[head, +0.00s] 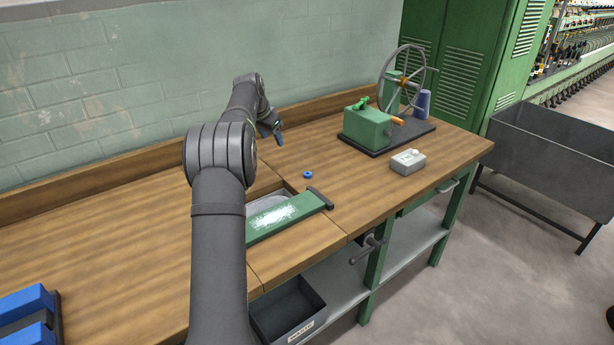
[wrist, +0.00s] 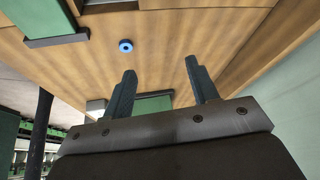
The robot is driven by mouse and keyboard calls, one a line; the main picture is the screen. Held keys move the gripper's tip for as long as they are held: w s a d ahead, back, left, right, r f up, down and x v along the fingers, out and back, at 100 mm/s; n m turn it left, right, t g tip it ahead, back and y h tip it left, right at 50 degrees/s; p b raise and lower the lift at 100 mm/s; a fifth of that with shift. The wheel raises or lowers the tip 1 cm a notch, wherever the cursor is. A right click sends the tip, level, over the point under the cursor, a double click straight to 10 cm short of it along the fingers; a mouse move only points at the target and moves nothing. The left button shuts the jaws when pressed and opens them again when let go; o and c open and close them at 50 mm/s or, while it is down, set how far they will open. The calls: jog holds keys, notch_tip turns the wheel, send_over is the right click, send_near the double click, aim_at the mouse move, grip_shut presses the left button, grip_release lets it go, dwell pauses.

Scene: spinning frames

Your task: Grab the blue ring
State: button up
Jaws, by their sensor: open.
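The small blue ring (head: 307,174) lies flat on the wooden bench, just behind the green-edged drawer or tray. It also shows in the wrist view (wrist: 126,46), at the upper left, beyond my fingertips and apart from them. My gripper (head: 277,134) is above the bench, up and to the left of the ring in the head view. In the wrist view my two dark fingers (wrist: 160,66) are spread apart with nothing between them.
A green machine with a wheel (head: 368,128) and a grey box (head: 408,162) stand to the right. Blue blocks (head: 27,305) are at lower left. Bench around the ring is clear.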

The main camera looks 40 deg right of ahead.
jog(key=m+g, duration=0.1)
jog(key=g, duration=0.1)
send_near(306, 175)
jog(key=shift+w+d+f, duration=0.15)
jog(key=shift+d+f, duration=0.2)
jog(key=shift+f, duration=0.1)
jog(key=shift+w+d+f, duration=0.2)
jog(key=shift+d+f, duration=0.15)
jog(key=shift+f, duration=0.1)
jog(key=shift+t, duration=0.3)
jog(key=shift+s+x, duration=0.2)
jog(key=shift+x, duration=1.3)
jog(key=shift+s+x, duration=0.15)
jog(key=shift+x, duration=1.3)
jog(key=shift+c, duration=0.2)
jog(key=c, duration=1)
